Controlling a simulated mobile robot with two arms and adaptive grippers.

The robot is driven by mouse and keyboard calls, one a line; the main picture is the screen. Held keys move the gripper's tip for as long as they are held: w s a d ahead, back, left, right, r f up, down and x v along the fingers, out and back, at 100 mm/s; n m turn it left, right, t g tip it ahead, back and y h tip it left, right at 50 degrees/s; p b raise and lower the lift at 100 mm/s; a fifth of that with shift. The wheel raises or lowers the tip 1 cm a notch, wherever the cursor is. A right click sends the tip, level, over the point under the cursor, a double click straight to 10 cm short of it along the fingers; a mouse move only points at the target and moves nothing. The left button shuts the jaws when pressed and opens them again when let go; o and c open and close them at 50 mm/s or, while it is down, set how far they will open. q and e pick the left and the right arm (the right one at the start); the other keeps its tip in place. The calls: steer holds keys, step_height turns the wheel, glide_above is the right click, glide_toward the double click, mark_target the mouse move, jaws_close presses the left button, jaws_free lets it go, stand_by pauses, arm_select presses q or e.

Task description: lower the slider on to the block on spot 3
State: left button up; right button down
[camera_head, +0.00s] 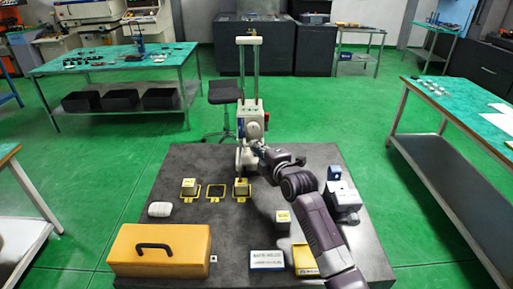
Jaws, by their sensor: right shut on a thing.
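The slider (252,121), a white head with a red part, sits on two upright rods above the dark table. My right gripper (242,158) is at the slider's lower part and is shut on it; the grip itself is small and partly hidden. Just below is a yellow block (241,186) on the rightmost yellow-framed spot, which I take as spot 3 (242,199). Whether the slider's lower end touches this block I cannot tell. Another yellow block (189,184) is on the left spot; the middle spot (216,191) is empty. My left gripper is out of view.
On the table (170,210) are an orange case (160,255), a white rounded object (160,209), a loose block (283,221), a blue-white labelled box (267,260), a yellow box (304,259) partly behind my arm, and a grey device (343,199) at right.

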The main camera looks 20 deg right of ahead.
steer(key=shift+f, duration=0.45)
steer(key=c, duration=2)
jaws_free()
steer(key=shift+c, duration=0.2)
steer(key=v, duration=1.2)
